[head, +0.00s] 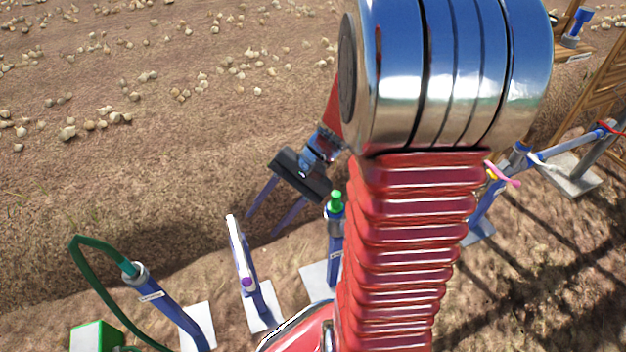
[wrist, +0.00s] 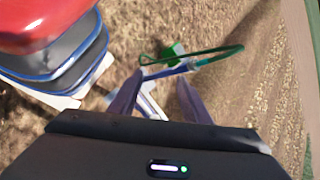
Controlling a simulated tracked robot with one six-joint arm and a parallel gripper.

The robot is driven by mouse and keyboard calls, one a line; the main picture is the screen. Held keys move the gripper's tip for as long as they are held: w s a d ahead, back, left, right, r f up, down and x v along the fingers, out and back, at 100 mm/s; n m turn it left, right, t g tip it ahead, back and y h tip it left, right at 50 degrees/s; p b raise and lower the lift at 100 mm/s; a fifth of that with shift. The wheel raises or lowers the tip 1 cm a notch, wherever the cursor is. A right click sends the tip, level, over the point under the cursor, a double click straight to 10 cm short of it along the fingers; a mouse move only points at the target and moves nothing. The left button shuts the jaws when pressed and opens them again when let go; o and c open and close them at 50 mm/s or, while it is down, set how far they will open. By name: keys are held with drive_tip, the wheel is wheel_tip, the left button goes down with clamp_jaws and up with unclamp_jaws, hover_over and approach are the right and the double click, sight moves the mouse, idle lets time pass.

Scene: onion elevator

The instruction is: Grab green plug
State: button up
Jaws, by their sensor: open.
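A bright green plug (head: 336,203) stands in the top of a blue post (head: 335,240) in the head view, just left of my red arm. My gripper (head: 262,225) is open and empty, with its two fingers pointing down and left; in the picture it is left of the green plug and apart from it. The fingers also show in the wrist view (wrist: 161,78), spread with nothing held between them. I cannot make out the green plug in the wrist view.
A green hose (head: 87,270) runs from a green box (head: 95,337) to a tilted blue post (head: 172,308). Another blue post (head: 250,275) holds a white tool. A pipe frame (head: 560,150) stands right. Onions lie on open soil beyond.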

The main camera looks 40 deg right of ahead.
drive_tip(key=w+d+f+m+t+y, duration=0.3)
drive_tip(key=w+d+f+m+t, duration=0.1)
drive_tip(key=d+f+m, duration=0.25)
drive_tip(key=m+t+h, duration=1)
drive_tip(key=m+t, duration=0.2)
drive_tip(key=m, duration=0.5)
approach(338, 209)
wheel_tip(338, 209, up, 3)
drive_tip(key=w, duration=0.1)
drive_tip(key=shift+w+r, duration=0.25)
drive_tip(key=shift+w, duration=0.05)
drive_tip(key=shift+w+a, duration=0.2)
drive_tip(key=shift+w, duration=1.95)
drive_tip(key=shift+w+a, duration=0.2)
drive_tip(key=shift+w, duration=1.95)
drive_tip(key=w, duration=0.5)
drive_tip(key=shift+a, duration=0.3)
